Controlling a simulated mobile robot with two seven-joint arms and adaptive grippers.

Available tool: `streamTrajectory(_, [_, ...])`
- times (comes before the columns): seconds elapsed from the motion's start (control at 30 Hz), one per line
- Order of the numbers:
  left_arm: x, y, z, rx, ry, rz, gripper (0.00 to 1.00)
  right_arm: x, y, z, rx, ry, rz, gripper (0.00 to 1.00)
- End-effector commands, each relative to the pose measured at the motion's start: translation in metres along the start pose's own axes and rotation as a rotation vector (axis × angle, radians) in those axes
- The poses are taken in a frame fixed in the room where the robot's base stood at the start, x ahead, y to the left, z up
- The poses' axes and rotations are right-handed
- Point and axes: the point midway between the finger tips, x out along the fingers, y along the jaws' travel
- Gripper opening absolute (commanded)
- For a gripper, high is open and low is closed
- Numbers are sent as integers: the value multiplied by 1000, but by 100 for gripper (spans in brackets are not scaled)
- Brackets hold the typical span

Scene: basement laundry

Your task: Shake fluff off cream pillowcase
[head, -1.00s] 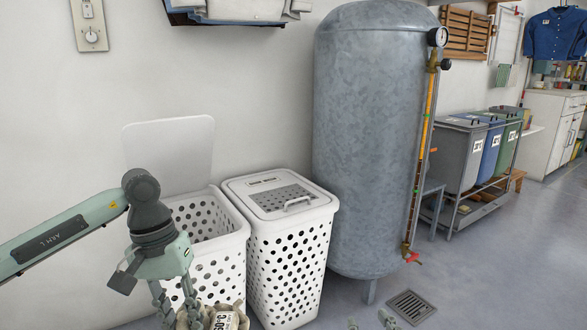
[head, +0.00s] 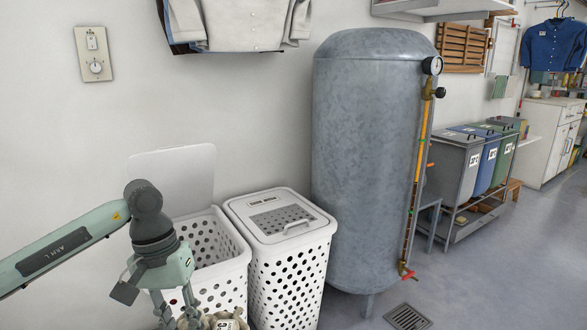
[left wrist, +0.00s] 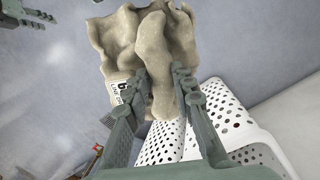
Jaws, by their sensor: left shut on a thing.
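The cream pillowcase (left wrist: 115,38) hangs bunched and crumpled in my left gripper (left wrist: 160,78), which is shut on a fold of it. A white label with dark print (left wrist: 119,90) shows on the cloth. In the head view only the top of the pillowcase (head: 207,322) shows at the bottom edge, below my left gripper (head: 177,308), in front of the open hamper. I cannot make out any fluff on the cloth. My right gripper (left wrist: 32,16) shows at the top left of the left wrist view, fingers apart and empty, away from the pillowcase.
An open white hamper (head: 212,285) with its lid up stands behind the left gripper. A closed white hamper (head: 290,275) is beside it, then a grey metal tank (head: 370,170). A floor drain (head: 407,317) lies at the lower right. Open floor extends right.

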Motion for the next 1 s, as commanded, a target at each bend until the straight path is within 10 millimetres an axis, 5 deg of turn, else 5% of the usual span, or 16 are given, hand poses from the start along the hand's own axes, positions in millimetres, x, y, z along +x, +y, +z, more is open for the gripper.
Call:
streamTrajectory(0.03, [-7, 1, -3, 0, 15, 6, 0, 0, 0, 0, 0, 1, 0, 40])
streamTrajectory(0.1, [-59, 8, 0, 4, 31, 7, 0, 0, 0, -1, 0, 2, -1, 40])
streamTrajectory(0.13, [-65, 9, 2, 2, 24, 5, 0, 0, -1, -1, 0, 2, -1, 40])
streamTrajectory(0.17, [-53, 7, 3, -1, 9, 3, 0, 1, -1, -1, 0, 3, -1, 40])
streamTrajectory(0.2, [-18, 2, 3, -3, -7, 0, 0, 1, -1, -1, 0, 3, -1, 40])
streamTrajectory(0.27, [5, -1, -1, -3, 1, 4, 0, 0, 0, 0, 0, 2, 0, 40])
streamTrajectory(0.33, [-42, 6, -3, 3, 31, 7, 0, -1, 0, -1, 0, 2, 0, 40])
streamTrajectory(0.4, [-63, 9, 2, 1, 20, 4, 0, 0, -1, -1, 1, 4, -2, 40])
streamTrajectory(0.5, [3, -1, 1, -4, -5, 2, 0, 0, 0, -2, 1, 5, -1, 40])
streamTrajectory(0.53, [4, -1, -2, -2, 5, 4, 0, -1, 0, -1, 0, 4, 0, 40])
streamTrajectory(0.6, [-49, 7, -2, 4, 32, 8, 0, -1, 1, 0, 1, 2, 1, 40])
streamTrajectory(0.67, [-63, 9, 2, 1, 20, 4, 0, 0, -1, -1, 2, 3, -1, 40])
streamTrajectory(0.77, [3, -1, 1, -4, -5, 2, 0, 0, -1, -2, 2, 6, -2, 40])
streamTrajectory(1.0, [0, 0, -3, 0, 12, 4, 0, 0, -1, -1, 1, 4, -2, 40])
